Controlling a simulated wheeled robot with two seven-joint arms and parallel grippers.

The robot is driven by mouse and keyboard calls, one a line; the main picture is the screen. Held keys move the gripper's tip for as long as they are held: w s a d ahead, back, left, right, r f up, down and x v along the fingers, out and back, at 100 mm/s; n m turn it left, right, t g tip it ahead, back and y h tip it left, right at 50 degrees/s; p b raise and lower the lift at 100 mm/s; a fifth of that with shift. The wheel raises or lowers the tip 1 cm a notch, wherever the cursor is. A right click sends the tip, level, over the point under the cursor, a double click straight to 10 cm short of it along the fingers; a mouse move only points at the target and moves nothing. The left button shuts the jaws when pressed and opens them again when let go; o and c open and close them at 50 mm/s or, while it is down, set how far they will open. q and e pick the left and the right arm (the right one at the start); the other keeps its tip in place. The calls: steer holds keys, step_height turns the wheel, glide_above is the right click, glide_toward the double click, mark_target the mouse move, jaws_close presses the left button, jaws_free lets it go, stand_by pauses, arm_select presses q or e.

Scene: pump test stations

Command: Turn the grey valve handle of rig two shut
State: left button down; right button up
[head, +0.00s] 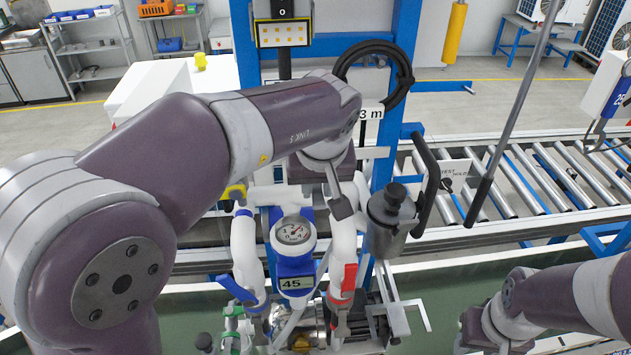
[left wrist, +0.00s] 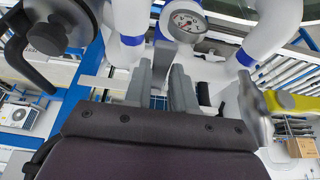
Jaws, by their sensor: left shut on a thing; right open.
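The pump rig in front of me has white pipes, a round gauge (head: 293,232) and a display reading 45 (head: 295,283). The gauge also shows in the left wrist view (left wrist: 187,21). My left gripper (head: 341,206) reaches down beside the right white pipe, just right of and above the gauge. Its two grey fingers (left wrist: 162,75) are close together, shut on what seems to be the grey valve handle, which is mostly hidden between them. My right gripper (head: 480,330) is low at the right; its fingers are cut off by the frame's bottom. It is open, away from the rig.
A grey canister with a black knob (head: 390,215) stands close right of my left gripper. A red lever (head: 348,279) is on the right pipe below. Blue posts (head: 396,90) and a coiled black hose (head: 403,75) stand behind. A roller conveyor (head: 530,180) runs behind right.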

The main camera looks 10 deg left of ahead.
arm_select(q)
steer(key=shift+w+r, duration=0.1)
steer(key=shift+r, duration=0.2)
steer(key=c, duration=1.1)
jaws_free()
steer(key=shift+o, duration=0.8)
steer(key=shift+s+f, duration=0.15)
steer(key=shift+s, duration=0.05)
steer(key=shift+d+r, duration=0.1)
steer(key=shift+r, duration=0.3)
steer(key=v, duration=1.2)
steer(key=shift+s, duration=0.15)
steer(key=shift+f, duration=0.1)
